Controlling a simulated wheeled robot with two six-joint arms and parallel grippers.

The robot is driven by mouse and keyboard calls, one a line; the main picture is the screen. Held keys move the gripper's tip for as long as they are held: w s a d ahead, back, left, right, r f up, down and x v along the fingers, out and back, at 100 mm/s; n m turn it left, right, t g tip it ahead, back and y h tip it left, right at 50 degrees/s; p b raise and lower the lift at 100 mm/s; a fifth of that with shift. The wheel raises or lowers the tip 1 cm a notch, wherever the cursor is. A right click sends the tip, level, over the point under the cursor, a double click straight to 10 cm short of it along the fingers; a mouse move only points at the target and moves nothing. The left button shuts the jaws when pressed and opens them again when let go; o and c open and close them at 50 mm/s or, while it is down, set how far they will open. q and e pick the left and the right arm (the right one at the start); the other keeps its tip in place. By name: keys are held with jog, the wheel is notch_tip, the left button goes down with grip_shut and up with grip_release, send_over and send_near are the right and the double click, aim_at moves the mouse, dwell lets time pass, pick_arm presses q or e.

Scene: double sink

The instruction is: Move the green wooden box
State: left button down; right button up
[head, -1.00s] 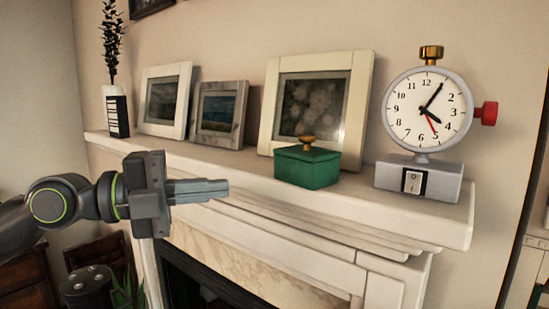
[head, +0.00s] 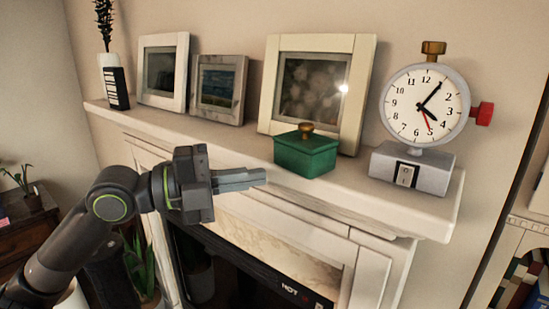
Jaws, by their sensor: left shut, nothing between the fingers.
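The green wooden box (head: 305,157) sits upright on the white mantel shelf. It has a lid with a round golden-brown knob (head: 306,127) on top. My left gripper (head: 262,177) comes in from the left, level in front of the shelf. Its fingers are together with nothing between them. In the picture the fingertips lie a little to the left of and below the box, with a gap between them. My right gripper does not show.
The mantel shelf (head: 222,142) also holds a large cream frame (head: 268,110) behind the box, two smaller frames (head: 141,75) (head: 219,91) to the left, and a clock (head: 425,105) on a grey base to the right. A fireplace opening (head: 235,275) is below.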

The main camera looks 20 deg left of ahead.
aim_at(288, 160)
pick_arm(q)
jog(key=shift+w+d+p, duration=0.3)
jog(key=shift+w+d, duration=0.15)
jog(key=shift+w, duration=0.4)
jog(key=shift+w+d+p, duration=0.25)
jog(key=shift+w+d, duration=0.25)
jog(key=shift+w, duration=0.4)
jog(key=shift+w+d+p, duration=0.3)
jog(key=shift+w+d, duration=0.15)
jog(key=shift+w, duration=0.4)
jog(key=shift+w+f+b, duration=0.2)
jog(key=shift+w+b, duration=0.4)
jog(key=shift+b, duration=0.4)
jog(key=shift+w+d+r+b, duration=0.15)
jog(key=shift+w+d+b, duration=0.1)
jog(key=shift+w+b, duration=0.35)
jog(key=shift+w, duration=0.1)
jog(key=shift+r, duration=0.1)
